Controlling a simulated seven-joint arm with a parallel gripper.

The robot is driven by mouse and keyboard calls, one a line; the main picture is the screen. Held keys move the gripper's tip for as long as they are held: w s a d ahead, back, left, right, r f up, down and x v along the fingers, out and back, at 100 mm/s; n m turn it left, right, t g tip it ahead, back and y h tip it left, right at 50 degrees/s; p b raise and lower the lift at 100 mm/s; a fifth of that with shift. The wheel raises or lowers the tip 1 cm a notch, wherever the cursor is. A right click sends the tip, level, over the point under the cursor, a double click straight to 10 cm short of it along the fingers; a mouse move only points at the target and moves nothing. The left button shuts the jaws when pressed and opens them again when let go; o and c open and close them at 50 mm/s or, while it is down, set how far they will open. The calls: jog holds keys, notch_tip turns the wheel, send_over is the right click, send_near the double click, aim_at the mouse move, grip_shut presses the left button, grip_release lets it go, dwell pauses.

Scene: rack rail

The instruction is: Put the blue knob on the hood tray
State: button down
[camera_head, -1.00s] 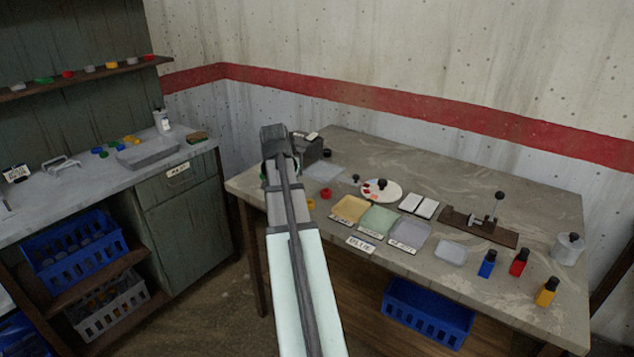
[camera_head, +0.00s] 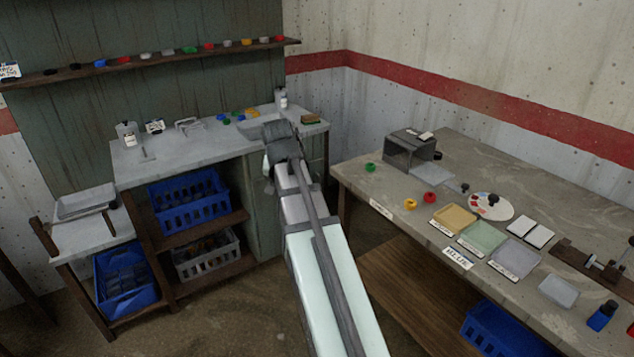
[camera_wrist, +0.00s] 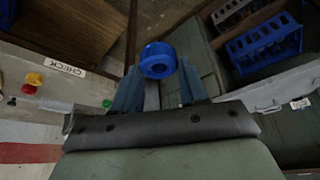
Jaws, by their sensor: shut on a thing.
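The blue knob (camera_wrist: 158,62) is between the fingers of my gripper (camera_wrist: 160,84) in the wrist view, held above the floor gap between the benches. My gripper is shut on it. In the head view my gripper (camera_head: 277,135) is in front of the green cabinet's worktop, and the knob is hidden behind it. No tray carries a readable hood label. A grey tray (camera_head: 250,128) on that worktop is partly covered by my gripper. A pale tray (camera_head: 85,204) sits on the low bench at the left. A flat pale tray (camera_head: 432,174) lies beside a dark box on the right table.
The dark box (camera_head: 408,152) stands at the right table's back left corner. Green (camera_head: 370,167), yellow (camera_head: 411,204) and red (camera_head: 429,197) knobs lie near its front edge. A shelf (camera_head: 150,64) holds several coloured knobs. Blue crates (camera_head: 188,201) sit under the worktop.

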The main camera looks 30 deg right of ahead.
jog(key=w+a+n, duration=0.2)
jog(key=a, duration=0.9)
jog(key=s+d+f+n+y, duration=0.1)
jog(key=s+d, duration=0.1)
jog(key=d, duration=2.2)
jog(key=s+d+f+n, duration=0.2)
jog(key=s+d, duration=0.1)
jog(key=d, duration=2.1)
jog(key=s+d+f+n+y, duration=0.1)
jog(key=s+d+n, duration=0.1)
jog(key=d, duration=2.2)
jog(key=shift+s+f+t+y, duration=0.3)
jog(key=shift+s+t, duration=0.1)
jog(key=shift+s, duration=0.05)
jog(key=shift+f, duration=0.1)
jog(key=shift+f, duration=3.1)
jog(key=shift+f, duration=0.25)
